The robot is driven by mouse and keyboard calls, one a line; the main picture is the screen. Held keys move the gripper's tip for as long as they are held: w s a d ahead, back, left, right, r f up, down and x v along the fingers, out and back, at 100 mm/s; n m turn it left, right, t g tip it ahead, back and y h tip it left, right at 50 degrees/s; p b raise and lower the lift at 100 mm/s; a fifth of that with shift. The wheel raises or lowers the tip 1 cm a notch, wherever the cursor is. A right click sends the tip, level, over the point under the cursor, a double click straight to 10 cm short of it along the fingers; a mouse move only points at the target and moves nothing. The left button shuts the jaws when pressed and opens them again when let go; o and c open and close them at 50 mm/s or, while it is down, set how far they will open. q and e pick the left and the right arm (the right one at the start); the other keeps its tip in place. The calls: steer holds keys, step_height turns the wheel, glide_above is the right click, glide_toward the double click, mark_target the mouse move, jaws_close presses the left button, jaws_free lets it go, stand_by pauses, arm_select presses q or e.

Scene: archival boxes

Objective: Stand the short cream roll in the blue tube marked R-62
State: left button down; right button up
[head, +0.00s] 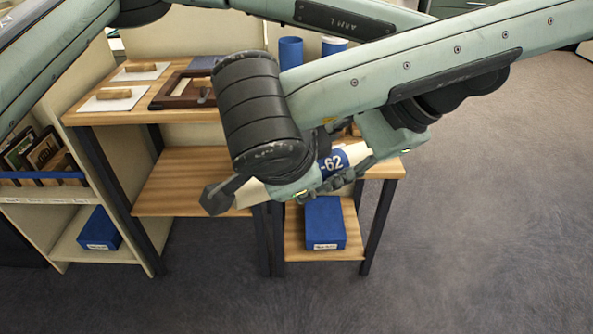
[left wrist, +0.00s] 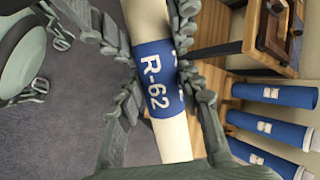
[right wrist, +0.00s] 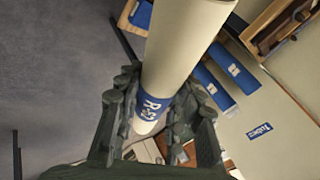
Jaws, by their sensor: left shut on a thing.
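A cream roll with a blue band reading R-62 (left wrist: 157,80) is held in the air. In the head view its band (head: 333,163) faces me, tilted, in front of the tables. My left gripper (left wrist: 160,78) is shut on the roll at the band. My right gripper (right wrist: 153,92) has its fingers on either side of the same roll (right wrist: 187,40) near the band; whether they grip it is unclear. Blue tubes stand at the back of the table, one (head: 291,52) left of another (head: 334,45). Several show in the left wrist view (left wrist: 275,95); their marks are unreadable.
The wooden table (head: 95,115) holds a dark wooden frame (head: 180,90) and two white sheets with small wooden blocks. A blue box (head: 324,222) sits on the low shelf. A rack (head: 40,195) stands at left. The carpet at right is clear.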

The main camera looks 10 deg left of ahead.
steer(key=c, duration=0.5)
arm_select(q)
steer(key=c, duration=0.9)
jaws_free()
arm_select(e)
steer(key=shift+c, duration=0.3)
